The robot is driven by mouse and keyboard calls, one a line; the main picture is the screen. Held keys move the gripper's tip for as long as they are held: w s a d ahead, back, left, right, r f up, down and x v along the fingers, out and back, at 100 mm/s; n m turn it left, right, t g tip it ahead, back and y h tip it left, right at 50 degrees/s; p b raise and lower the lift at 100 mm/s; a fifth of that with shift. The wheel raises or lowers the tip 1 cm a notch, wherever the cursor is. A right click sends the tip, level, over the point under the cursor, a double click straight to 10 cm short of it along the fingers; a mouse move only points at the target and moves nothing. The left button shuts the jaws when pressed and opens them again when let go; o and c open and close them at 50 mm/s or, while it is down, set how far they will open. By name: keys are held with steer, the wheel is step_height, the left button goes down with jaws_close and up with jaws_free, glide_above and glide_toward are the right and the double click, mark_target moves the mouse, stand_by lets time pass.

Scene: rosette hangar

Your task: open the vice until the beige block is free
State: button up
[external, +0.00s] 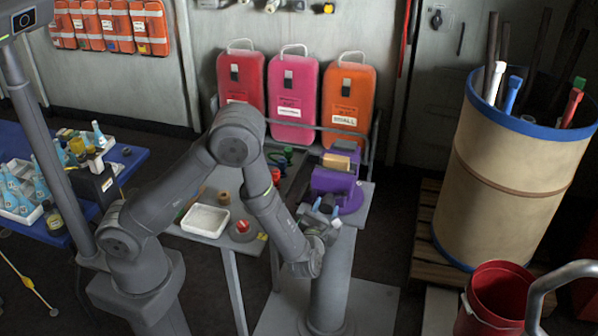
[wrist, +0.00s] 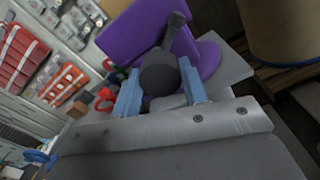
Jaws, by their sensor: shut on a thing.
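The purple vice (external: 330,183) stands on a grey pedestal, and it also shows in the wrist view (wrist: 205,55). The beige block (external: 337,161) sits at the top of the vice in the external view; it cannot be made out in the wrist view. The vice's dark grey handle (wrist: 160,74), with a round end and a bar, faces my gripper. My gripper (wrist: 162,92) has its blue fingers on either side of the handle's round end and is shut on it. In the external view my gripper (external: 325,212) is low at the front of the vice, partly hidden by my wrist.
A red bucket (external: 497,300) and a large beige drum (external: 520,150) stand to the right. Pink and orange cases (external: 293,98) stand behind.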

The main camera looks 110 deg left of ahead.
steer(key=shift+n, duration=0.8)
steer(key=shift+d+n, duration=0.1)
steer(key=shift+n, duration=1.6)
steer(key=o, duration=1)
steer(key=shift+o, duration=0.2)
steer(key=m, duration=0.5)
steer(key=shift+m, duration=0.3)
steer(key=m, duration=0.6)
